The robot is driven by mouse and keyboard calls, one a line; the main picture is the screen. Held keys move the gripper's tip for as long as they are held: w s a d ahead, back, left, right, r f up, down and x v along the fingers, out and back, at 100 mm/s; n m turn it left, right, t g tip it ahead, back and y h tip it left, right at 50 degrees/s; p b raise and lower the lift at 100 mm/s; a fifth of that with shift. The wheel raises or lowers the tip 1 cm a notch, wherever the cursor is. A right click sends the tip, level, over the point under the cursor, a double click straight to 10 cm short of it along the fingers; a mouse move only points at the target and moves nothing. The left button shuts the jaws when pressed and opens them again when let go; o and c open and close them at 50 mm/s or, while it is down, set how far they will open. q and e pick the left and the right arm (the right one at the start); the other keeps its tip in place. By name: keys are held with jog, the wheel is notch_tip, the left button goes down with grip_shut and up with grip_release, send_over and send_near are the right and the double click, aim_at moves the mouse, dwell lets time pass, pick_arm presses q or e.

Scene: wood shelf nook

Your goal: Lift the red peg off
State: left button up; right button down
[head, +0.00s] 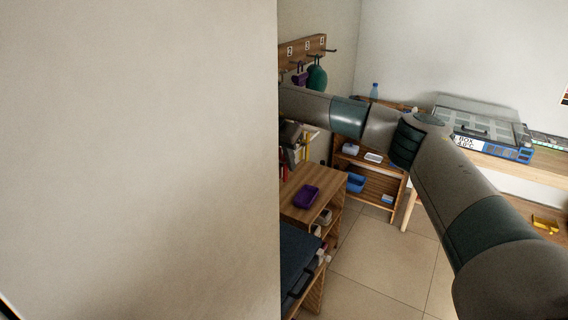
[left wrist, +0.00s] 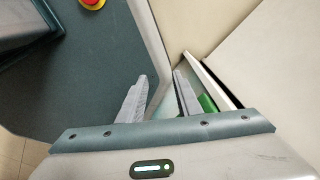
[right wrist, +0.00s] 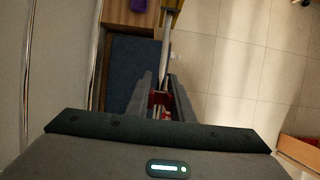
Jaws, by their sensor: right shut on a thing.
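My right arm crosses the head view from the lower right, and its dark gripper (head: 292,134) is partly cut off by the pale panel's edge. In the right wrist view the right gripper (right wrist: 160,88) is shut on a red thing (right wrist: 159,99), taken as the red peg. Most of it is hidden between the fingers. Red upright shapes (head: 283,163) show below the gripper in the head view; I cannot tell whether one is the held peg. My left gripper (left wrist: 160,88) is open and empty, beside a narrow gap with a green thing (left wrist: 207,102).
A large pale panel (head: 140,160) fills the head view's left half. A numbered hook rail (head: 306,45) carries purple and green items. A wooden shelf (head: 312,180) bears a purple tray (head: 306,196). A grey rod (right wrist: 166,50) with a yellow part stands beyond the right fingers.

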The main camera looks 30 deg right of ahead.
jog(key=shift+r+b, duration=0.4)
jog(key=shift+r, duration=0.2)
notch_tip(320, 180, up, 8)
jog(key=b, duration=0.3)
jog(key=shift+f, duration=0.25)
jog(key=shift+r, duration=0.55)
jog(key=shift+r+p, duration=1.25)
jog(key=shift+r, duration=1.75)
